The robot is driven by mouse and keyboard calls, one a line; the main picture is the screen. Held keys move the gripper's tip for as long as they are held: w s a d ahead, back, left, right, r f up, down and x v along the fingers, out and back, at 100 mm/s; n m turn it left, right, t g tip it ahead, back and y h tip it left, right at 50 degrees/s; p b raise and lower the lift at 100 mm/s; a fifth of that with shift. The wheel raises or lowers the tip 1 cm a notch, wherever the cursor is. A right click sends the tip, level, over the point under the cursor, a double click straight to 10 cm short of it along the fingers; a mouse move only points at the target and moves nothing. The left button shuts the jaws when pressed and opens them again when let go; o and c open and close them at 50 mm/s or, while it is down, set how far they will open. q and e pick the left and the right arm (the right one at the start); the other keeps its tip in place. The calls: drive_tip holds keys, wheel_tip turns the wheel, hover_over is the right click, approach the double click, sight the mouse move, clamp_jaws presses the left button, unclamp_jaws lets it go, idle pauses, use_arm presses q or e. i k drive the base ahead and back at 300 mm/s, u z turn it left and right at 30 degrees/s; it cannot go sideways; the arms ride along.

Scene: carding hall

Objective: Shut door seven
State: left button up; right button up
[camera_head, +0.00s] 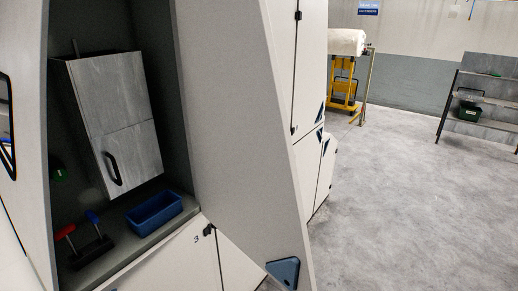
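A tall pale door (235,110) stands wide open at the right side of an open cabinet compartment (160,70). It swings out toward me, and a dark blue triangular piece (284,271) sits near its lower free corner. I see no number on this door, so I cannot tell if it is door seven. A lower shut door (185,258) below the compartment bears a mark like a 3. Neither of my grippers is in view.
Inside the compartment are a grey box with a black handle (115,125), a blue bin (154,212) and red- and blue-handled tools (92,217). More pale cabinets (311,70) stand behind the door. A yellow cart (344,85) and a shelf rack (485,100) stand farther back. Grey floor (410,210) is clear at right.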

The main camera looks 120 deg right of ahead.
sight(248, 188)
drive_tip(key=z, duration=0.05)
drive_tip(key=k, duration=2.05)
drive_tip(key=z, duration=1.15)
